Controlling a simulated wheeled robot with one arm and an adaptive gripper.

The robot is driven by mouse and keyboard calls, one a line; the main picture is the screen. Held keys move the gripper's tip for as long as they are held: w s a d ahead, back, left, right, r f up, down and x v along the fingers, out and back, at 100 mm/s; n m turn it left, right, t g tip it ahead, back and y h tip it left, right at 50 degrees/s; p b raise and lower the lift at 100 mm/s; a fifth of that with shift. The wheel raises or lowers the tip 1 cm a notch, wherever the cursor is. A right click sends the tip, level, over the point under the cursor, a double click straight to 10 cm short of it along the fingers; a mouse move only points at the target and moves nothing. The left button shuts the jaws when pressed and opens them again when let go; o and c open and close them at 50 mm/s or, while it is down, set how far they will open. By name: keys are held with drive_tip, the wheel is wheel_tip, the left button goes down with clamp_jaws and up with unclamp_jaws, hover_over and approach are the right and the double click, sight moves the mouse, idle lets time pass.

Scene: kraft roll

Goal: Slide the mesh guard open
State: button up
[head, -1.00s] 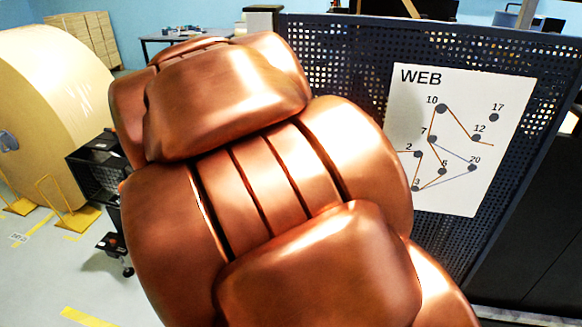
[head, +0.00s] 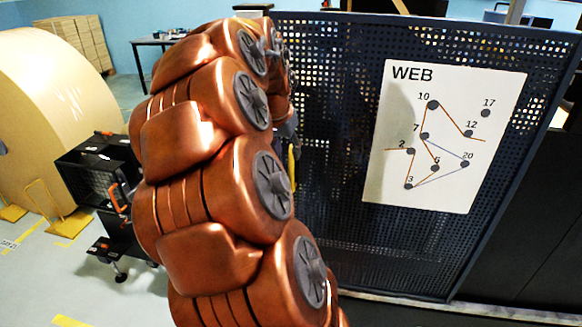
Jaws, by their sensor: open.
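The mesh guard (head: 335,215) is a dark blue perforated panel filling the right half of the head view. It carries a white WEB sheet (head: 428,135) with a numbered threading diagram. My copper arm stands in front of the guard's left edge and hides much of it. A thin yellow upright piece (head: 292,168) shows just right of my arm, by the guard's left side; it may be a handle, but I cannot tell. My gripper is hidden behind my arm links, so its distance from the guard does not show.
A large kraft paper roll (head: 45,105) stands at the left with yellow stands (head: 45,210) by it. A black wheeled cart (head: 100,170) is left of my arm. A table (head: 165,42) is at the back. Grey floor is open at lower left.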

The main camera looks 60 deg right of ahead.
sight(290, 162)
drive_tip(key=shift+p+x, duration=0.8)
drive_tip(key=shift+x, duration=3)
drive_tip(key=shift+a, duration=0.1)
clamp_jaws()
